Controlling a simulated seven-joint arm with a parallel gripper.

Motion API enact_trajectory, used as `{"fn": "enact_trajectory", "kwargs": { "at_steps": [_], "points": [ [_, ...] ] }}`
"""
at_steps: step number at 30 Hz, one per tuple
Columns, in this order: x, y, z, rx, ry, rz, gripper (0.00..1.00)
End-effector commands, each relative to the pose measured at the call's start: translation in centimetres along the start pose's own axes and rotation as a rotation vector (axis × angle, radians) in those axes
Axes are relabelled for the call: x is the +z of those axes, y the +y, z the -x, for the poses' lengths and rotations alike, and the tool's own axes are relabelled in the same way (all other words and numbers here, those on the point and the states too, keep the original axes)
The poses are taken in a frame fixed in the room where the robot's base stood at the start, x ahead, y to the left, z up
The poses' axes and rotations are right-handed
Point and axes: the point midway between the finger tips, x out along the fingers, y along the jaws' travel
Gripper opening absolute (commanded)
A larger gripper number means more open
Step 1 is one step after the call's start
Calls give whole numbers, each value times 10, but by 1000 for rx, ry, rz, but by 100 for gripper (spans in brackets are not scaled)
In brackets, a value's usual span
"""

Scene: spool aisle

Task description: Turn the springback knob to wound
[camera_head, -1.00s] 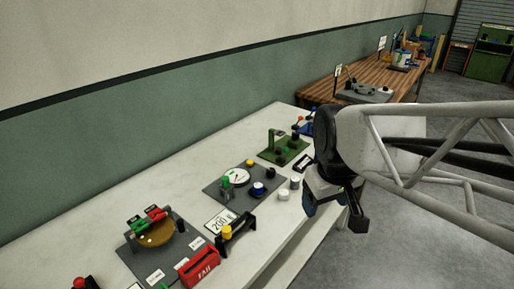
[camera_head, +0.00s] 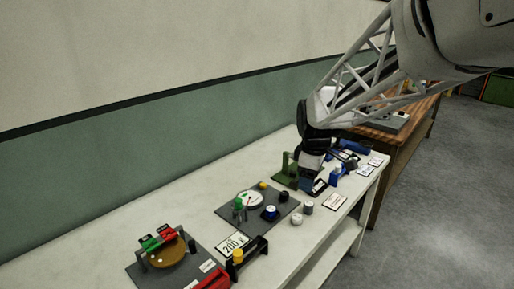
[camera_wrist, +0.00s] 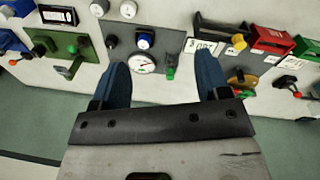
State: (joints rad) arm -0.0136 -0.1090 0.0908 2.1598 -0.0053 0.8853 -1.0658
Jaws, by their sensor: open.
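I cannot tell which knob is the springback knob; no "wound" mark is readable. In the wrist view the gauge (camera_wrist: 143,63) and blue knob (camera_wrist: 145,41) lie beyond the gap between my fingers. A green panel (camera_wrist: 60,50) with a dark knob shows to the left there. My gripper (camera_wrist: 162,80) is open and empty, above the bench near the green panel in the head view; its fingertips are hard to see there.
The white bench (camera_head: 120,238) also holds two loose pale cylinders (camera_head: 297,219), a "200 g" card (camera_head: 234,245) and a round tan plate (camera_head: 166,251) with red and green parts. Blue items stand to the right of the green panel. A wooden bench (camera_head: 412,128) stands beyond.

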Motion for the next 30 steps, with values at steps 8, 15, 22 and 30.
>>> {"fn": "enact_trajectory", "kwargs": {
  "at_steps": [8,15,22,30],
  "points": [
    [-31,50,-35,-26,-9,231,69],
    [-57,90,-70,-48,-12,434,69],
    [-81,126,-108,-70,-10,628,69],
    [-107,164,-160,-97,-3,856,69]
  ]
}}
